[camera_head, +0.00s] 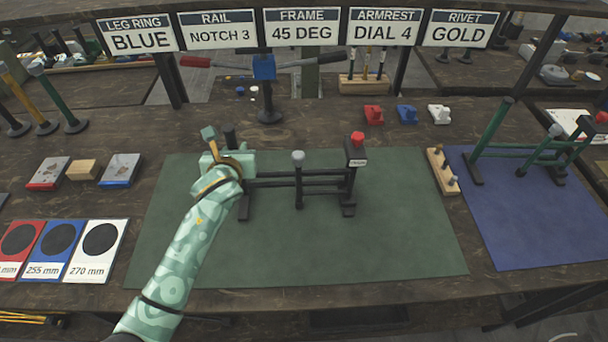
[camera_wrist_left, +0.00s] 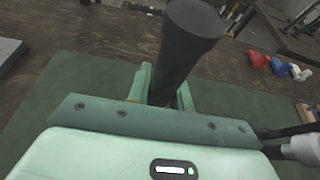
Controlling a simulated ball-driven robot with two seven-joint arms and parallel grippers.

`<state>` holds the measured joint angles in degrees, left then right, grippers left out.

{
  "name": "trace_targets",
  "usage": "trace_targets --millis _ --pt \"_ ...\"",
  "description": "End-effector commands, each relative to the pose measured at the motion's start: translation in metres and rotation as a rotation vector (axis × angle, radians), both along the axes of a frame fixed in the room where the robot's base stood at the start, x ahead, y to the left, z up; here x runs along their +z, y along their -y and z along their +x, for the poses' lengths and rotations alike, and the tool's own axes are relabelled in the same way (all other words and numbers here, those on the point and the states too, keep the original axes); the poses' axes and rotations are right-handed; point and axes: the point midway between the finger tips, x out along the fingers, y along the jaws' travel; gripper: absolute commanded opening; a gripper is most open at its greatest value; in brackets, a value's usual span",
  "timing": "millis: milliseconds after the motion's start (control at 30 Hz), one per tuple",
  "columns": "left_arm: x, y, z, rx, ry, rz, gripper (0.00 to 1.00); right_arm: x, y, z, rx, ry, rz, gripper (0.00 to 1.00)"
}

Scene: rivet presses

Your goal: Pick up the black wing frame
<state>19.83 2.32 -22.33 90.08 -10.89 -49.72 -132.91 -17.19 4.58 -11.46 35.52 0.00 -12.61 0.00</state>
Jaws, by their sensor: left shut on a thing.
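The black wing frame (camera_head: 325,183) stands upright on the green mat (camera_head: 390,235), with two rails running between its posts. A red cap tops its right post, and a grey-topped upright stands in the middle. My left gripper (camera_head: 228,155) is at its left post and hides most of it. In the left wrist view the thick black post (camera_wrist_left: 178,65) rises between the fingers of the left gripper (camera_wrist_left: 160,92), which is shut on it. My right gripper is not in view.
A blue mat (camera_head: 540,230) with a green frame (camera_head: 520,150) lies at right, beside a wooden peg block (camera_head: 441,170). Red, blue and white size cards (camera_head: 60,245) lie at left. Red, blue and white small parts (camera_head: 406,114) sit behind. The front of the green mat is clear.

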Motion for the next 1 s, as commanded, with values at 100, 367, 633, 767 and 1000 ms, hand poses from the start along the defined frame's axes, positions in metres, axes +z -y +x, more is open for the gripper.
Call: trace_targets --millis 100,367,633,767,1000 --pt "-0.001 0.000 0.000 -0.001 -0.002 -0.001 0.00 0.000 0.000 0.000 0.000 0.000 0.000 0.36" --pt "0.001 0.001 0.000 0.000 0.002 -0.007 0.00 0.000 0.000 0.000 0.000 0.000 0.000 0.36" --pt "0.014 0.001 0.001 0.000 0.006 -0.008 0.00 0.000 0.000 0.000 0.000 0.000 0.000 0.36" --pt "0.040 0.000 0.001 0.000 0.009 -0.007 0.00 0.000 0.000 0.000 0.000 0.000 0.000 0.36" --pt "0.085 0.001 0.001 -0.001 0.006 -0.006 0.00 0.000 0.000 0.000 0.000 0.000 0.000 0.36"
